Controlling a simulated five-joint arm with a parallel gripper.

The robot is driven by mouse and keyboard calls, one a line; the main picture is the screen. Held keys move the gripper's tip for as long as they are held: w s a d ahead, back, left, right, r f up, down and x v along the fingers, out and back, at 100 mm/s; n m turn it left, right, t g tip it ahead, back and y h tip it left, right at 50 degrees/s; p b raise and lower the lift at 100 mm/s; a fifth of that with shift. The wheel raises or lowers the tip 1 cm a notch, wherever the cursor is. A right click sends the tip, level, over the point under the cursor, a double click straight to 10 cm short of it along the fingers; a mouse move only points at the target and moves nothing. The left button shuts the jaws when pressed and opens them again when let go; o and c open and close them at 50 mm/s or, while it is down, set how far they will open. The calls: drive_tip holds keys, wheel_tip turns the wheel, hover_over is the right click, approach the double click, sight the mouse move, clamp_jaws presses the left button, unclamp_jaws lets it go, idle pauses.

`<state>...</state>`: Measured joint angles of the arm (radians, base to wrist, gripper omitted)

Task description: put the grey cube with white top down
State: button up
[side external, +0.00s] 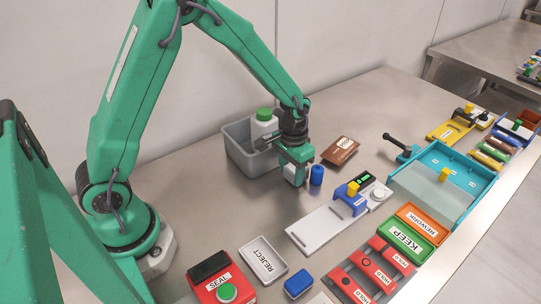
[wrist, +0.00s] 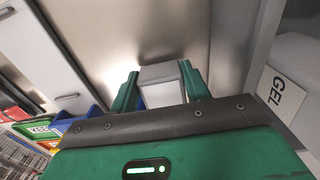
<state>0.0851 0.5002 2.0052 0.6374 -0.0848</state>
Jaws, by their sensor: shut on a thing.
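My gripper (side external: 298,168) is low over the steel table, in front of the grey bin. In the wrist view its two green fingers (wrist: 161,85) are shut on a block, one on each side. The block is the grey cube with white top (wrist: 163,94), with a grey face and a white face showing. In the side view only a small pale part of the cube (side external: 291,176) shows below the fingers. I cannot tell whether its underside touches the table.
A blue cylinder (side external: 317,175) stands close to the right of my gripper. Behind is a grey bin (side external: 238,155) with a green-capped white bottle (side external: 263,122). A brown packet (side external: 341,150) lies to the right, and a white rail with a blue slider (side external: 349,204) in front. Table left of the gripper is clear.

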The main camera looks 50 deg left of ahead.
sight(291, 170)
drive_tip(key=shift+r, duration=0.5)
wheel_tip(291, 170, up, 2)
drive_tip(key=shift+r, duration=0.2)
drive_tip(key=s+d+r, duration=0.6)
drive_tip(key=d, duration=0.3)
drive_tip(key=shift+s+d+r, duration=0.25)
drive_tip(key=shift+s+r, duration=0.15)
drive_tip(key=shift+w, duration=0.15)
drive_tip(key=w+a+r, duration=0.1)
drive_tip(key=w+a, duration=0.2)
drive_tip(key=w, duration=0.5)
drive_tip(key=w+a+r, duration=0.1)
drive_tip(key=w+a, duration=0.2)
drive_tip(key=w, duration=0.5)
drive_tip(key=w+a+f, duration=0.1)
drive_tip(key=w+a, duration=1)
drive_tip(key=a, duration=0.1)
drive_tip(key=shift+a+f, duration=0.2)
drive_tip(key=shift+f, duration=0.15)
drive_tip(key=shift+w+a, duration=0.1)
